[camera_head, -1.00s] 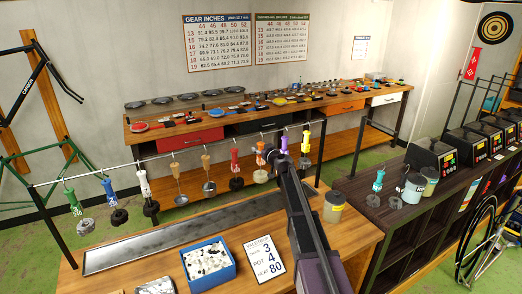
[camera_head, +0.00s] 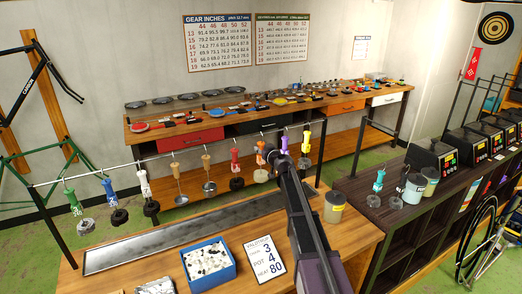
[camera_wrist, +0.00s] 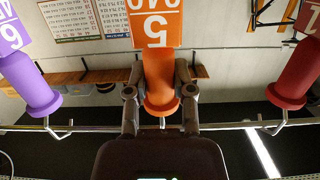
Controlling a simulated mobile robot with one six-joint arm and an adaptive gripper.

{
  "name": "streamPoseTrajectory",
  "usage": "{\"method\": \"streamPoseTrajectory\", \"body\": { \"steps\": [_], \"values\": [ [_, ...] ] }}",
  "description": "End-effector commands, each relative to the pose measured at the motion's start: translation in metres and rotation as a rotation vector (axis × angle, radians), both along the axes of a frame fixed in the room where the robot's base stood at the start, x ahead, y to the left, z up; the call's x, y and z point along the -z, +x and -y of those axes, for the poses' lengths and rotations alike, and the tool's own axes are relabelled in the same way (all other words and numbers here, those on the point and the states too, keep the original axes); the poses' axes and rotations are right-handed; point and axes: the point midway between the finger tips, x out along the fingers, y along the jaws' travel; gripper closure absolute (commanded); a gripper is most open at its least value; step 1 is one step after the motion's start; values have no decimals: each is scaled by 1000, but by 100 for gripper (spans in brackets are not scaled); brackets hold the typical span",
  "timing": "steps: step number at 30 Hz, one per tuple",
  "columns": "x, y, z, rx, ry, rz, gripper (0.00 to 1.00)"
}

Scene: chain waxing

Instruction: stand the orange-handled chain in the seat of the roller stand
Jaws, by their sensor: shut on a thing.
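The orange-handled chain (camera_head: 260,157) hangs on the rail, between the red and purple handles. In the wrist view its orange handle (camera_wrist: 161,80), with a numbered tag, stands between my two fingers. My gripper (camera_wrist: 160,100) is shut on that handle, just beside the rail. In the head view my gripper (camera_head: 271,152) is at the rail, and my arm partly hides the area behind it. A hook at the handle's end is still at the rail in the wrist view. I cannot make out the roller stand or its seat with certainty.
A purple handle (camera_wrist: 35,85) and a red handle (camera_wrist: 290,75) hang close on either side along the rail (camera_head: 110,167). A long metal tray (camera_head: 180,240), a blue box (camera_head: 232,272) and a sign (camera_head: 264,258) are on the bench. A dark counter (camera_head: 355,192) stands at right.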

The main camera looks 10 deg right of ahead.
Motion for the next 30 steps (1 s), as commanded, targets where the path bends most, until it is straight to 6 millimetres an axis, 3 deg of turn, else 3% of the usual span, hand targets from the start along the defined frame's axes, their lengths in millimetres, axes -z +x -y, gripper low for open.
{"method": "streamPoseTrajectory", "body": {
  "steps": [10,30],
  "values": [
    [-25,0,0,0,0,0,100],
    [-25,-9,3,1,0,0,100]
  ]
}}
